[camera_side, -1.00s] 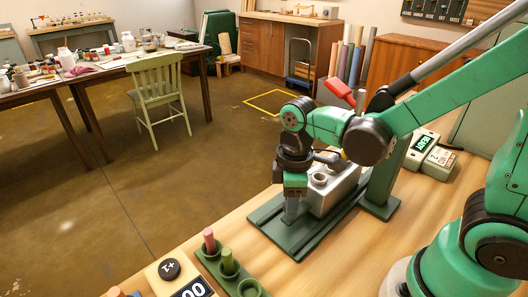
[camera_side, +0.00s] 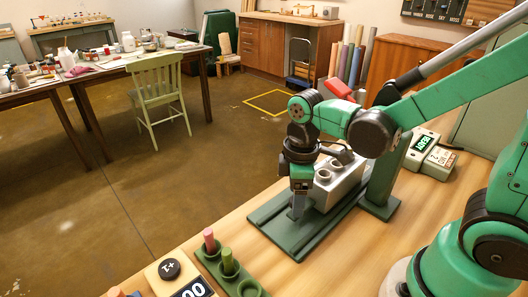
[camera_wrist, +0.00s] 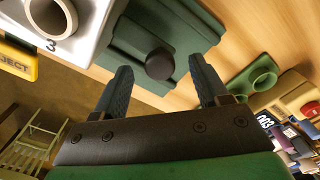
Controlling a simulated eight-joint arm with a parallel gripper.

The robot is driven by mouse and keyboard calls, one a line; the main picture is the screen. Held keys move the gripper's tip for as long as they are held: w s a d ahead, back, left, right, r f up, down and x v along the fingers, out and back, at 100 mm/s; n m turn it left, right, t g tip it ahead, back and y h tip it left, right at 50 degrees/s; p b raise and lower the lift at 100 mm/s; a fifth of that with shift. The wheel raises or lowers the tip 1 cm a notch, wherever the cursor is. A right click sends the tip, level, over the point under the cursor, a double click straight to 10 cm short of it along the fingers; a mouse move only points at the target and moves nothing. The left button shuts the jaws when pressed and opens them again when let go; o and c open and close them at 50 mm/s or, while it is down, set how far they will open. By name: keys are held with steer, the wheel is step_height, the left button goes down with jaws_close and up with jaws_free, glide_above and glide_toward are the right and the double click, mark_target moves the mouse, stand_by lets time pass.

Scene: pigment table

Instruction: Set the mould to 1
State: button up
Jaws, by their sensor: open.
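The mould (camera_side: 342,188) is a silver block with round holes on a green rail base (camera_side: 285,243). In the wrist view, part of the mould (camera_wrist: 88,22) shows at the upper left, with a "3" beside one hole. My gripper (camera_side: 298,212) is low over the rail's near end, beside the mould. In the wrist view my gripper (camera_wrist: 161,66) is open, with a dark round knob (camera_wrist: 160,64) appearing between its fingertips. I cannot tell whether the fingers touch the knob. The mould's far holes are partly hidden by my arm.
A red handle (camera_side: 340,87) shows behind my arm. A box with a READY display (camera_side: 425,142) stands right of the rail. Bare wood lies between.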

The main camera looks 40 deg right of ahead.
steer(key=shift+r, duration=2.45)
steer(key=m+t, duration=0.1)
steer(key=r+m+t, duration=0.1)
steer(key=m, duration=0.1)
steer(key=d+m+t, duration=0.1)
steer(key=shift+s+r+m+t, duration=0.1)
steer(key=shift+r+m+t, duration=0.05)
steer(key=shift+m+t, duration=0.25)
steer(key=m+t, duration=0.2)
steer(key=r+m+t, duration=0.1)
steer(key=m, duration=0.1)
steer(key=shift+d, duration=0.35)
